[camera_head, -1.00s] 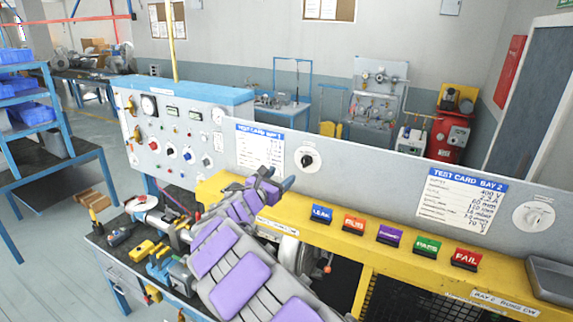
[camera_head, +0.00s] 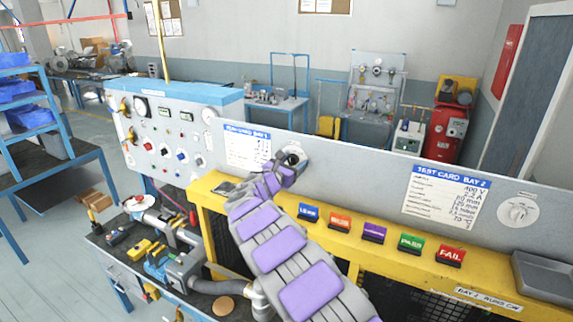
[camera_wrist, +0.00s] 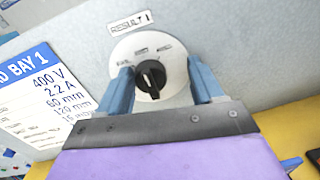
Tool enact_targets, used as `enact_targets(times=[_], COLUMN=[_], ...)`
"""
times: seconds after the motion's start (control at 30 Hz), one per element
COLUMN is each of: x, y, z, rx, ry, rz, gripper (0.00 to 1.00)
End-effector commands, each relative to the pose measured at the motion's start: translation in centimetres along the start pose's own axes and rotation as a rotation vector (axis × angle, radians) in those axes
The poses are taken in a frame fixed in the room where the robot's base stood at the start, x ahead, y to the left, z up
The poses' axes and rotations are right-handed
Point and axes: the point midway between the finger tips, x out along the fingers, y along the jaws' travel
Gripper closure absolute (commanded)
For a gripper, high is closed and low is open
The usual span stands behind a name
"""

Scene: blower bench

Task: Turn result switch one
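The result switch one is a black knob (camera_wrist: 151,78) on a white round dial under a "RESULT 1" label in the wrist view. In the head view the switch (camera_head: 293,157) is on the grey back panel, partly behind my gripper. My gripper (camera_wrist: 158,85) has its two blue fingers apart, one on each side of the knob. I see a gap between each finger and the knob; whether the fingertips reach around it in depth I cannot tell. My gripper (camera_head: 282,170) also shows at the panel in the head view.
The Bay 1 test card (camera_wrist: 40,95) is just left of the dial. Coloured tags, among them the red FAIL tag (camera_head: 450,256), stand on the yellow ledge below the panel. A second dial (camera_head: 518,211) is far right beside the Bay 2 test card (camera_head: 446,194).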

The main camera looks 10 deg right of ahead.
Motion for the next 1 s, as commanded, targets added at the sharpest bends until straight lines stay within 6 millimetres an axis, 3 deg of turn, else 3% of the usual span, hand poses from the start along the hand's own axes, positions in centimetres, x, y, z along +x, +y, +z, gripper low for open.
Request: enact_targets(times=[0.07, 0.53, 1.0], x=[-0.2, -1.6, -1.8], y=[0.3, 1.2, 1.3], z=[-0.3, -0.3, 0.1], rx=[-0.002, -0.008, -0.004], ry=[0.002, -0.005, -0.011], rz=[-0.001, 0.005, 0.007], gripper=[0.46, 0.92, 0.92])
